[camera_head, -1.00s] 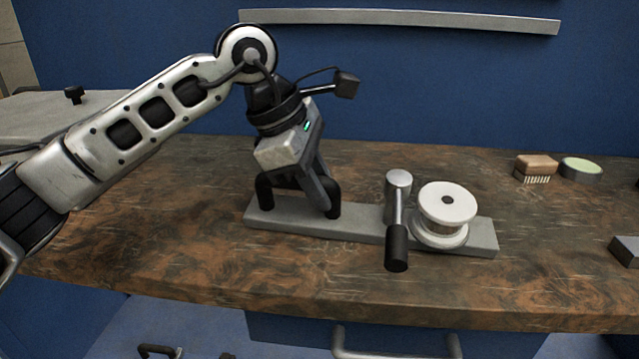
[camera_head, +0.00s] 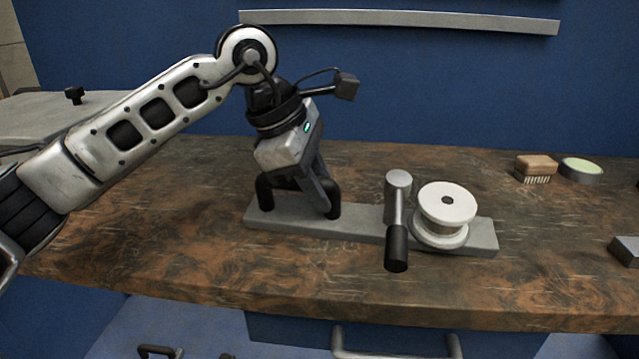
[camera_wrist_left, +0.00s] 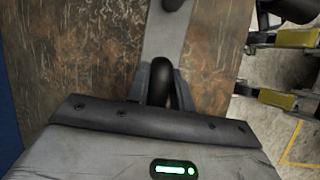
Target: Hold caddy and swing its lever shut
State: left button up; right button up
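The caddy is a grey flat bar (camera_head: 362,228) lying on the wooden worktop. A black arched handle (camera_head: 264,193) rises from its left end, and a white and silver spool-like drum (camera_head: 447,208) stands at its right end. Beside the drum, the lever (camera_head: 397,212) hangs from a silver post, its black grip (camera_head: 397,249) pointing towards the front edge. My left gripper (camera_head: 318,195) is down at the handle. In the left wrist view the black handle (camera_wrist_left: 160,83) sits between the two fingers, which appear closed against it. My right gripper is not seen.
A wooden brush (camera_head: 536,167) and a round tin (camera_head: 581,168) lie at the back right. A grey block (camera_head: 626,250) is at the right edge. The worktop in front of the caddy is clear. A blue wall stands behind.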

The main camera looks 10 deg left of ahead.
pick_arm(q)
jog(key=o, duration=0.4)
jog(key=shift+f, duration=0.25)
jog(key=shift+o, duration=0.2)
